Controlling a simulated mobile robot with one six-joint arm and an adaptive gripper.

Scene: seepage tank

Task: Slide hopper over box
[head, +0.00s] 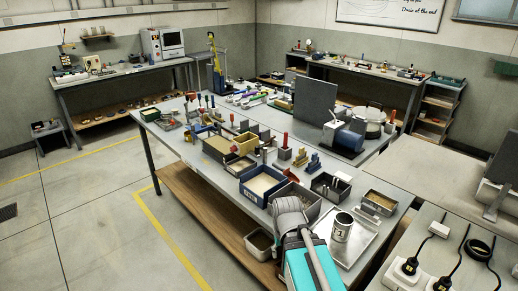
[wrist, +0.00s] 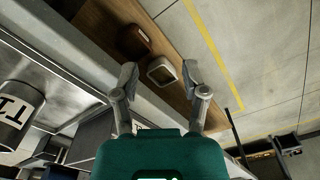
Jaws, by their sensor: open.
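A yellow open-topped piece (head: 243,144), which looks like the hopper, stands at the near left part of the middle table. A blue open box with sand-coloured fill (head: 245,190) stands just in front of it, near the table's edge. I cannot tell for certain which box the task means. My gripper (wrist: 160,82) is open and empty in the wrist view, its fingers spread above the table's edge and the lower shelf. My arm hides the fingers in the head view. The hopper is not clearly visible in the wrist view.
A can marked T1 (head: 342,228) stands on a metal tray (head: 355,258); it also shows in the wrist view (wrist: 14,112). Dark open bins (head: 328,188) crowd the near table. A pale bin (wrist: 161,70) sits on the wooden lower shelf.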

